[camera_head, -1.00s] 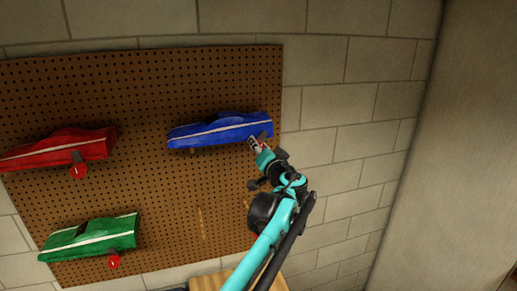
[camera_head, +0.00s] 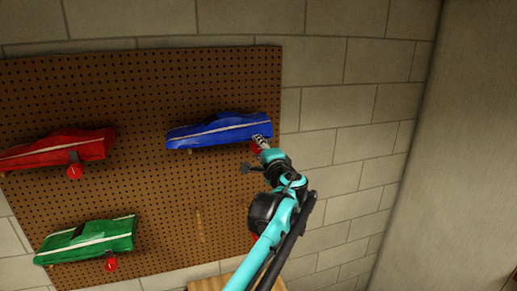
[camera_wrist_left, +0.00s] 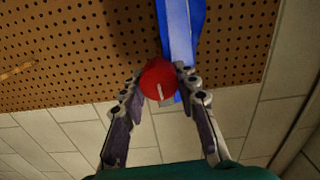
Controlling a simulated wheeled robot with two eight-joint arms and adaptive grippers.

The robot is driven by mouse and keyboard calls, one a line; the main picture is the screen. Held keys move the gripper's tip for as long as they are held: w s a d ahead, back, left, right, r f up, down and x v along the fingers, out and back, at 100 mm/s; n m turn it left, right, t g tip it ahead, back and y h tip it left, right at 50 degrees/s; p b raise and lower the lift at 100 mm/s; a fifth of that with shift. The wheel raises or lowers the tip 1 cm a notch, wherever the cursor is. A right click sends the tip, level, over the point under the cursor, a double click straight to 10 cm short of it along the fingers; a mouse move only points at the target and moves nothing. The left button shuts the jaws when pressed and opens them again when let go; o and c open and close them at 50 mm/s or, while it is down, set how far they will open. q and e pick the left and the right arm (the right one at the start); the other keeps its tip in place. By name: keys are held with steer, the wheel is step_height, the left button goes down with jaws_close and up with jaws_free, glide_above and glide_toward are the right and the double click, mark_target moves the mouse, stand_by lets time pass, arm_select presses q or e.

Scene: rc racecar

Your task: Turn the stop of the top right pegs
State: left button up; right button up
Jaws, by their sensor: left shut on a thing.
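The blue car (camera_head: 218,131) with a white stripe hangs at the top right of the pegboard (camera_head: 150,90). A red round stop (camera_head: 256,148) sits at the lower right end of this car. In the left wrist view the stop (camera_wrist_left: 158,79) is a red disc with a white mark pointing down and slightly right. My left gripper (camera_head: 258,141) has its fingertips at the stop. In the wrist view its two fingers (camera_wrist_left: 158,76) are on either side of the disc, shut on it. The peg behind the stop is hidden. My right gripper is not in view.
A red car (camera_head: 58,149) hangs at the left with a red stop (camera_head: 74,171) below it. A green car (camera_head: 88,240) hangs lower left with its own red stop (camera_head: 111,264). A block wall (camera_head: 340,120) lies behind. A wooden surface (camera_head: 206,284) shows at the bottom.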

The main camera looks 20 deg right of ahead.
arm_select(q)
steer(key=shift+m, duration=0.5)
steer(key=o, duration=1.2)
steer(key=shift+s, duration=0.1)
steer(key=s, duration=1.2)
steer(key=shift+d, duration=0.3)
steer(key=shift+w, duration=0.1)
